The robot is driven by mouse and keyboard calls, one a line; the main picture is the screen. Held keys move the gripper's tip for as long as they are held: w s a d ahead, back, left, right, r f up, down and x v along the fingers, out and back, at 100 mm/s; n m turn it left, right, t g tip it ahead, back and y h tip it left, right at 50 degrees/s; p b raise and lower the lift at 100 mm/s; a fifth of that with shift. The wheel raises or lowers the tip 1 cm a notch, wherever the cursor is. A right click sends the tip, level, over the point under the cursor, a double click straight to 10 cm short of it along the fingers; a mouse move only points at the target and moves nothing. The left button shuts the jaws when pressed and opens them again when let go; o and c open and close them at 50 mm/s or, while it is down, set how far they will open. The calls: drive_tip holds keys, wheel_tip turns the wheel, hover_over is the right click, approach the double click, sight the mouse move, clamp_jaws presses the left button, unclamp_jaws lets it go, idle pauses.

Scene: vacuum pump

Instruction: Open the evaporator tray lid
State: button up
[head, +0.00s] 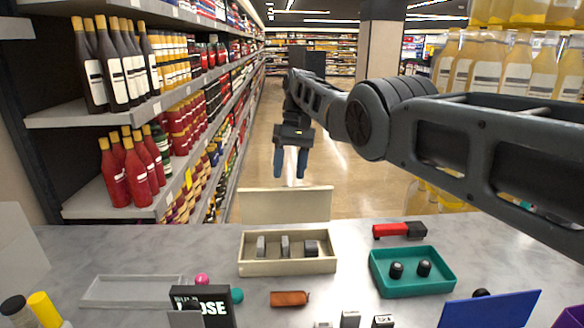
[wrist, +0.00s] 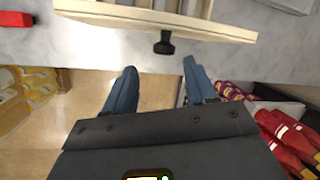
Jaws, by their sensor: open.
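The beige tray (head: 286,267), the only one here with a lid, stands near the far edge of the counter with several grey blocks inside. Its beige lid (head: 286,205) is raised upright along the tray's far side. In the wrist view the lid (wrist: 120,14) shows at the top, with a small dark handle (wrist: 164,42) on its edge. My gripper (head: 290,168) is open and empty, fingers pointing down, beyond the lid and the counter's far edge. In the wrist view my gripper's fingertips (wrist: 160,68) are apart from the handle, on either side below it.
A teal tray (head: 412,286) with two black knobs and a red-and-black object (head: 400,230) stand right of the beige tray. A grey tray (head: 130,290), a black box (head: 203,303) and a brown item (head: 290,298) are nearer. Shelves (head: 90,118) line the left.

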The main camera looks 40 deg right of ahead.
drive_tip(key=p+v, duration=0.2)
drive_tip(key=v, duration=0.1)
drive_tip(key=shift+s, duration=0.1)
idle(0.5)
